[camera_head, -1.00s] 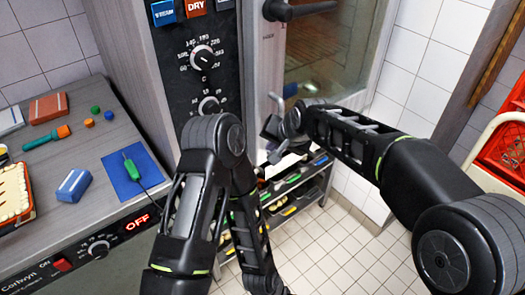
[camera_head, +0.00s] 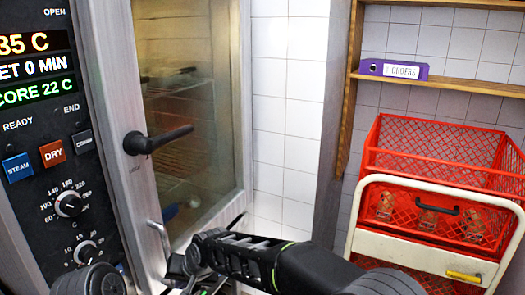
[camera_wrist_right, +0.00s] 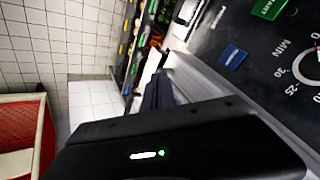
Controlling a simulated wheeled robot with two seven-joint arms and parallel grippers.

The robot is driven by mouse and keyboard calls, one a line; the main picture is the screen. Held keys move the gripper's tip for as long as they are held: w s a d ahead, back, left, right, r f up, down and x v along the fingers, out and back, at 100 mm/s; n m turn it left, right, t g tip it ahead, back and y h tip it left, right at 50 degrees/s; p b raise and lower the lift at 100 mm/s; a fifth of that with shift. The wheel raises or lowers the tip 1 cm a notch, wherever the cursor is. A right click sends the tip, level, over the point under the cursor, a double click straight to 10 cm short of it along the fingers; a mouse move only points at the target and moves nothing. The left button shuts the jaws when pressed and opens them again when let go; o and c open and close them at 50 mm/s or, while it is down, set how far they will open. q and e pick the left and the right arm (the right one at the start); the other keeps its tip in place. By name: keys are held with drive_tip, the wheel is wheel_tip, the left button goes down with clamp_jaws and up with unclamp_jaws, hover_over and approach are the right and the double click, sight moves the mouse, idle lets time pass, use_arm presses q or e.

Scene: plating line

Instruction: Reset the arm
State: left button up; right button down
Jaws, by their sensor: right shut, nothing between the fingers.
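My right arm comes in from the bottom right of the head view and reaches left. My right gripper (camera_head: 178,272) is at its far end, low in front of the oven door, shut and empty; its fingertips are small and partly cut off by the lower edge. In the right wrist view a dark finger shape (camera_wrist_right: 158,95) shows beyond the black wrist housing. A black rounded joint of my left arm shows at the bottom left of the head view. My left gripper is out of view.
The oven door (camera_head: 190,110) with its black handle (camera_head: 157,140) looks shut. The oven's control panel (camera_head: 50,150) is at the left. A white trolley (camera_head: 420,250) with red crates (camera_head: 440,150) stands at the right, under a shelf with a purple binder (camera_head: 393,69).

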drive_tip(key=s+d+f+m+g+h, duration=0.1)
drive_tip(key=s+d+f, duration=0.2)
drive_tip(key=d+f, duration=0.8)
drive_tip(key=s+d+f+m+g, duration=0.1)
drive_tip(key=s+d+f, duration=0.2)
drive_tip(key=d+f, duration=0.8)
drive_tip(key=s+d+f, duration=0.3)
drive_tip(key=s, duration=0.4)
drive_tip(key=s+d+f+m+g, duration=0.1)
drive_tip(key=s+d+f, duration=0.1)
drive_tip(key=s+f, duration=0.2)
drive_tip(key=s+d+f, duration=0.3)
drive_tip(key=s, duration=0.8)
drive_tip(key=shift+d+f+g+h, duration=0.3)
drive_tip(key=shift+g, duration=0.1)
